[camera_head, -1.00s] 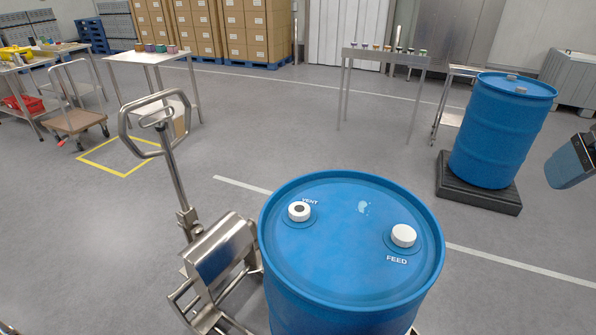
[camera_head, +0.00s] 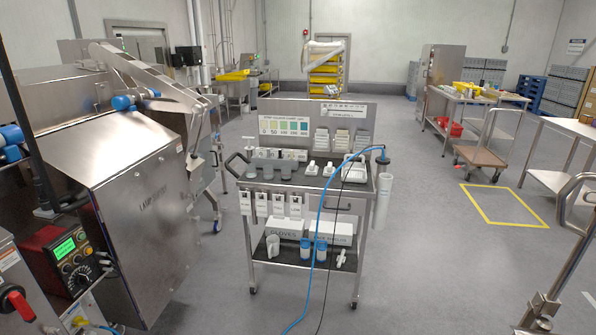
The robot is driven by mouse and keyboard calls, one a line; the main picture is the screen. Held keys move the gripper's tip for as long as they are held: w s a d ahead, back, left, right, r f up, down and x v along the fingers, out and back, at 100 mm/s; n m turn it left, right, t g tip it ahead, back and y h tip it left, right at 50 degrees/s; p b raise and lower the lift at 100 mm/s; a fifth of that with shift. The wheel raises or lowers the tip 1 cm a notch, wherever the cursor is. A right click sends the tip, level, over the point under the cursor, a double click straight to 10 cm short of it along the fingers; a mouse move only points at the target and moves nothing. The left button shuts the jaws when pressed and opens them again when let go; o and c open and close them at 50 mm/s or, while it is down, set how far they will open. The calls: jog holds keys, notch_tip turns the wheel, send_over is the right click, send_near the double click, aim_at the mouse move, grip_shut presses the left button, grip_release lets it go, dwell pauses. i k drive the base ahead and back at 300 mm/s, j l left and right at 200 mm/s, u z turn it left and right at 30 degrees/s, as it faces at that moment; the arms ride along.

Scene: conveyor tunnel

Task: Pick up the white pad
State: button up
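A steel cart (camera_head: 300,187) stands in the middle of the view. Small white items (camera_head: 319,169) lie on the right part of its dark top, some in or beside a white tray (camera_head: 350,168). Stacks of pale, flat pieces (camera_head: 340,138) hang in holders on its back panel. I cannot tell at this size which of these is the white pad. My gripper is not in view.
A large steel machine (camera_head: 120,190) stands close on the left, with a control box (camera_head: 70,255) low in front. A blue hose (camera_head: 318,240) trails from the cart to the floor. A trolley (camera_head: 481,153) and tables stand at right. Grey floor right of the cart is clear.

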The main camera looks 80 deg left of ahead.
aim_at(312, 169)
jog(key=u, duration=1.6)
jog(key=i+j+u, duration=0.75)
jog(key=i+j, duration=0.35)
jog(key=i+z, duration=0.1)
jog(key=z, duration=2.4)
jog(key=u, duration=2.5)
